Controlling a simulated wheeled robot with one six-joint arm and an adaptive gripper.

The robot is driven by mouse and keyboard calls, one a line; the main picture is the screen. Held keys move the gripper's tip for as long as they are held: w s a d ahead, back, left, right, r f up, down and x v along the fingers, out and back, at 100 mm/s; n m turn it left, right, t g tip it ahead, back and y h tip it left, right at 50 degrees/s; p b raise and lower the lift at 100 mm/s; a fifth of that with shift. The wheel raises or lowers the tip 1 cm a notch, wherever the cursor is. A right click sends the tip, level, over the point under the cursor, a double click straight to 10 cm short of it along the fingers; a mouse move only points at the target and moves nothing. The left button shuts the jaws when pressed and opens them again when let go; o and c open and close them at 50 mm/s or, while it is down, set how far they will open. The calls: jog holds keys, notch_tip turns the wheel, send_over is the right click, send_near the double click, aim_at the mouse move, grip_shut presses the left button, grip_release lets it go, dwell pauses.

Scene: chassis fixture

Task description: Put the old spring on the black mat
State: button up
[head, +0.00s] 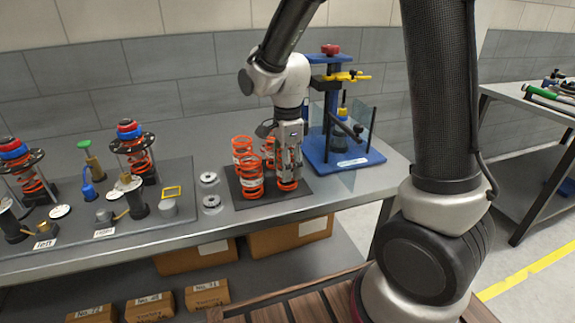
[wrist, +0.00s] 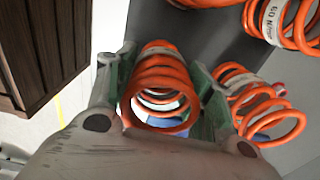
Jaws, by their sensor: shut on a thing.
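My gripper (head: 288,160) is over the right part of the black mat (head: 268,200). It is shut on an orange coil spring (head: 287,185), whose lower coils show below the fingers in the head view. In the wrist view the spring (wrist: 160,80) stands between my two fingers, its open end towards the camera. The spring looks upright, at or just above the mat; I cannot tell whether it touches. Another orange spring with a pale label band (head: 250,180) stands on the mat to the left. More orange springs stand behind, partly hidden by my gripper.
A blue press stand (head: 345,155) is close on the right. Further left, a grey board (head: 85,215) carries two spring assemblies (head: 133,150) and small parts. Another spring (wrist: 250,95) is close beside my right finger.

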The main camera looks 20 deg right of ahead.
jog(key=shift+f, duration=0.15)
jog(key=o, duration=1.3)
jog(key=shift+o, duration=0.2)
notch_tip(320, 180, up, 12)
jog(key=s+d+r+n+t, duration=0.2)
jog(key=s+d+n, duration=0.5)
jog(key=s+n, duration=0.2)
jog(key=s+d+r+n+t, duration=0.2)
jog(key=s+d+r+n, duration=0.1)
jog(key=s+d+n, duration=0.5)
jog(key=shift+s+n, duration=0.5)
jog(key=shift+s, duration=0.5)
jog(key=shift+r, duration=0.1)
